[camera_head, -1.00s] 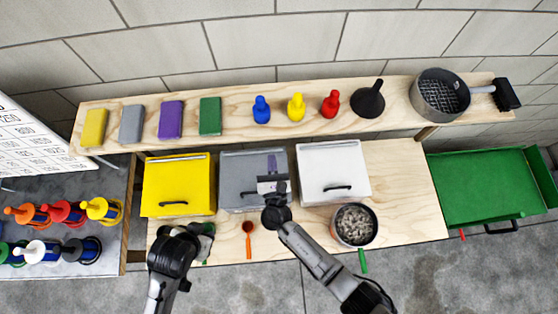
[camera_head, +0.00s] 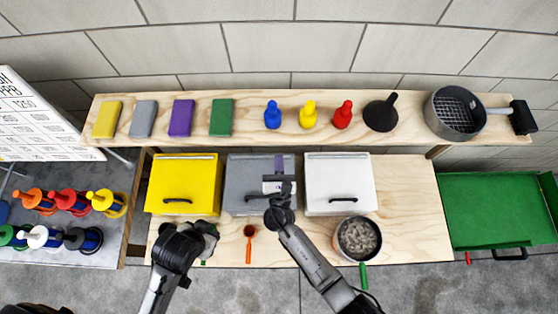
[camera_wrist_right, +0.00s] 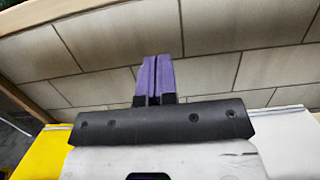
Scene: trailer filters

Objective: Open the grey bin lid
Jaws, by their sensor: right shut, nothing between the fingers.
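The grey bin (camera_head: 245,181) stands between the yellow and white bins on the bench, and its lid looks closed. Its dark front handle (camera_head: 259,197) is partly hidden by my right gripper. My right gripper (camera_head: 279,163) is over the right part of the grey lid, its purple fingers shut and empty, pointing toward the wall. The fingers also show pressed together in the right wrist view (camera_wrist_right: 153,80). Whether they touch the lid I cannot tell. My left gripper (camera_head: 207,235) is low in front of the yellow bin; its fingers are mostly hidden.
The yellow bin (camera_head: 184,175) and white bin (camera_head: 338,175) flank the grey one. An orange scoop (camera_head: 249,235) and a pot of grey pieces (camera_head: 357,238) lie in front. The shelf (camera_head: 248,97) above holds coloured blocks, bottles, a funnel (camera_head: 381,113) and a pan (camera_head: 455,112).

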